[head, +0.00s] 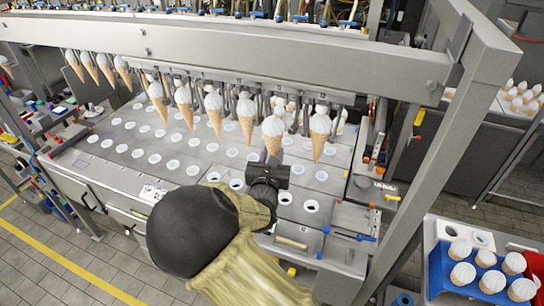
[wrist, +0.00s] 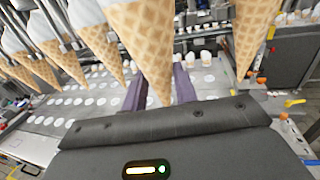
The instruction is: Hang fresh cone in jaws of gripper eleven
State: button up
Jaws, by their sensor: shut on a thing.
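A row of waffle cones with white tops hangs from metal jaws under the long beam. My gripper (head: 268,160) is below the row, near its right end, shut on the lower part of one cone (head: 272,132). In the wrist view this cone (wrist: 150,45) stands upright, tip down, between my two purple fingers (wrist: 160,88). Its white top is level with the jaws, but I cannot tell whether they grip it. A neighbouring cone (head: 320,128) hangs to its right and another (head: 246,112) to its left. No numbers on the jaws are readable.
A steel table (head: 200,160) with rows of round holes lies below the cones. A thick frame post (head: 440,130) stands at the right. A blue tray (head: 437,270) with several white-topped cones is at the lower right. The hanging cones leave little room sideways.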

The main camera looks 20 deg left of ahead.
jog(key=shift+w, duration=0.4)
jog(key=shift+w, duration=0.2)
jog(key=shift+w, duration=0.35)
jog(key=shift+w+d+b, duration=0.15)
jog(key=shift+w+b, duration=0.2)
jog(key=shift+w, duration=0.5)
jog(key=shift+w, duration=0.35)
jog(key=shift+w, duration=0.35)
jog(key=shift+w+d+b, duration=0.15)
jog(key=shift+w+b, duration=0.2)
jog(key=shift+w, duration=0.6)
jog(key=shift+f+b, duration=0.4)
jog(key=shift+b, duration=0.3)
dwell(1.0)
